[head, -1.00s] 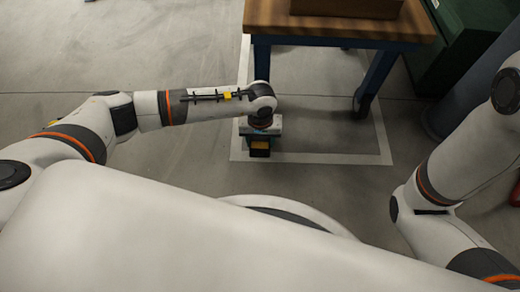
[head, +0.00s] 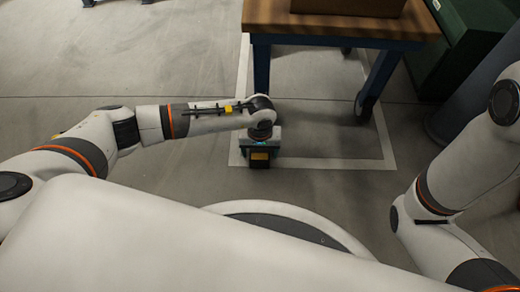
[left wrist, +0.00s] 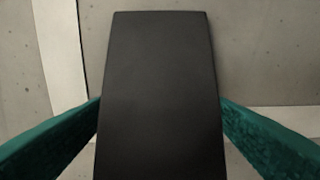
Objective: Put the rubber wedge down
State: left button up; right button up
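The rubber wedge (left wrist: 160,90) is a dark, nearly black slab that fills the middle of the left wrist view. The teal fingers of my left gripper (left wrist: 160,112) press on it from both sides. I cannot tell whether the wedge touches the floor. My right arm shows at the right of the head view, but its gripper is out of the picture.
A wooden-topped table (head: 330,27) with blue legs stands just beyond my left gripper, with a brown box on it. White floor tape (head: 330,163) runs around the table. A green cabinet (head: 460,50) stands at the right. The floor at left is clear.

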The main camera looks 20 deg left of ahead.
pick_arm(q)
jog(key=shift+r, duration=0.1)
notch_tip(320, 180, up, 11)
jog(key=p, duration=0.7)
jog(key=shift+r+p, duration=0.45)
jog(key=shift+r, duration=0.1)
